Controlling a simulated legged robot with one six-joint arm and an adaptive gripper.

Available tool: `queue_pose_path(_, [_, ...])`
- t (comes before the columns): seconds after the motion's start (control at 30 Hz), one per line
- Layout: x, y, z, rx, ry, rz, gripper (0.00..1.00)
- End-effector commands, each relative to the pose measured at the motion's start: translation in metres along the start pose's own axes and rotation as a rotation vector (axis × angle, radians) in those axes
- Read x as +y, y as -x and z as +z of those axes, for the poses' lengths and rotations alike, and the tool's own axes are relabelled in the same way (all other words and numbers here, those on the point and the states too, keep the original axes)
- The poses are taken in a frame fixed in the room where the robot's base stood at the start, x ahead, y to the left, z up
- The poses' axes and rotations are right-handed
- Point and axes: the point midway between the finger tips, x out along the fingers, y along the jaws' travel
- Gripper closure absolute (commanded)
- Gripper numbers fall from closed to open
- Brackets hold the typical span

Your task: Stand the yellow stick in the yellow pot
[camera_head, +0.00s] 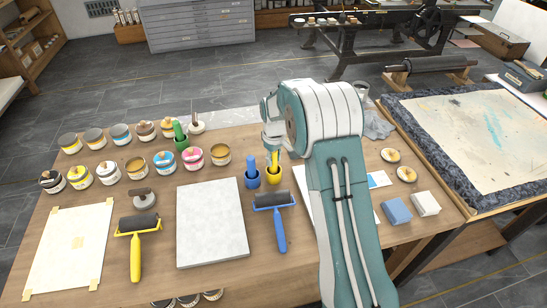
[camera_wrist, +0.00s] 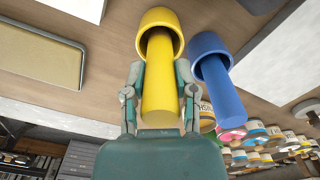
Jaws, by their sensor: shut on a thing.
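The yellow stick (camera_wrist: 160,85) is between the two fingers of my gripper (camera_wrist: 160,95), which is shut on it. In the wrist view its far end lies inside the mouth of the yellow pot (camera_wrist: 160,18). Whether it touches the pot's bottom is hidden. In the head view the yellow stick (camera_head: 274,159) stands about upright in the yellow pot (camera_head: 273,176), on the wooden table. My arm hides most of my gripper there.
A blue pot (camera_head: 252,181) with a blue stick (camera_head: 251,166) stands just left of the yellow pot. A blue-handled roller (camera_head: 277,215) lies in front. A pale stone slab (camera_head: 212,222) and several ink cans (camera_head: 192,157) are to the left.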

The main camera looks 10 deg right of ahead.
Motion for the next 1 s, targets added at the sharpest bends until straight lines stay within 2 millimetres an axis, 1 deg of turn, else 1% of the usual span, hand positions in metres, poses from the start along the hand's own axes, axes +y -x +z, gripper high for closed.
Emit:
queue_pose_path(0.03, [0.000,0.000,0.000,0.000,0.000,0.000,1.00])
queue_pose_path(0.07, [0.000,0.000,0.000,0.000,0.000,0.000,0.58])
queue_pose_path(0.1, [0.000,0.000,0.000,0.000,0.000,0.000,0.41])
queue_pose_path(0.13, [0.000,0.000,0.000,0.000,0.000,0.000,0.27])
queue_pose_path(0.17, [0.000,0.000,0.000,0.000,0.000,0.000,0.23])
queue_pose_path(0.53, [0.000,0.001,0.000,0.000,0.000,0.000,0.23])
queue_pose_path(0.63, [0.000,0.007,0.000,0.001,0.000,0.001,0.23])
queue_pose_path(0.77, [0.000,0.029,-0.001,0.003,0.000,0.002,0.23])
queue_pose_path(1.0, [0.001,0.079,-0.002,0.003,0.000,0.002,0.23])
